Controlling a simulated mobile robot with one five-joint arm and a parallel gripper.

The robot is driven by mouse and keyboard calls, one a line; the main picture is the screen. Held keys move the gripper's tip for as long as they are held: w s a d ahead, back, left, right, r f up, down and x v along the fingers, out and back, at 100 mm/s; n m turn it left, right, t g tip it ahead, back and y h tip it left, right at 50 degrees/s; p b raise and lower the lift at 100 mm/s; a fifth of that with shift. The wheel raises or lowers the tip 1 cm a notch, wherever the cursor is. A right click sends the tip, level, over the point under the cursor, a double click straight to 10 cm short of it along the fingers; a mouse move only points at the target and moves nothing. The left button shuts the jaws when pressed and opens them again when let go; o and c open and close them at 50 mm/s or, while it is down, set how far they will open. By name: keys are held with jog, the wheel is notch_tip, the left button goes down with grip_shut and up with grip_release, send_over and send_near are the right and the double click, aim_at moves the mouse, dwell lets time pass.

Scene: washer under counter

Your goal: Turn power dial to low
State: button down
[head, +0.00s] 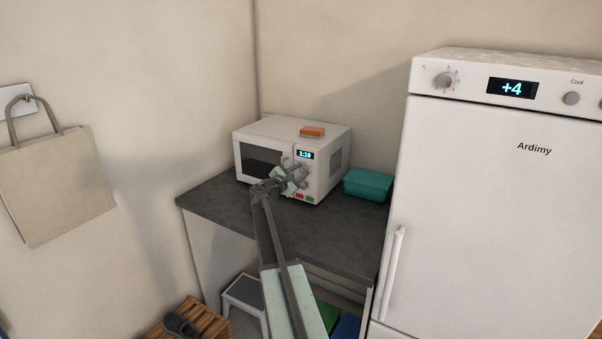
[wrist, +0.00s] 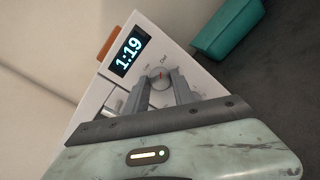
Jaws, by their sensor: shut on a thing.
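The white microwave (head: 265,152) stands on the dark counter, with a clock display (head: 306,155) reading 1:19. In the wrist view the display (wrist: 129,54) is beside the power dial (wrist: 159,73), a round light knob with a red mark and small labels around it, one reading "Low". My gripper (wrist: 161,92) is at the microwave's control panel, its two fingers on either side of the dial and shut on it. In the head view my gripper (head: 294,175) covers the dial. The exact setting under the red mark is too small to tell.
An orange sponge (head: 312,131) lies on top of the microwave. A teal container (head: 368,185) stands on the counter (head: 233,211) to its right. A tall white fridge (head: 480,190) is at the right. Red and green buttons (head: 304,197) sit low on the panel.

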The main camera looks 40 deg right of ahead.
jog(key=n, duration=0.5)
jog(key=shift+w+a+f, duration=0.1)
jog(key=shift+n+h+b, duration=0.3)
jog(key=shift+n+b, duration=0.2)
jog(key=shift+n, duration=1.7)
jog(key=c, duration=1.1)
grip_release()
jog(key=shift+o, duration=0.2)
jog(key=v, duration=0.7)
jog(key=shift+a, duration=0.4)
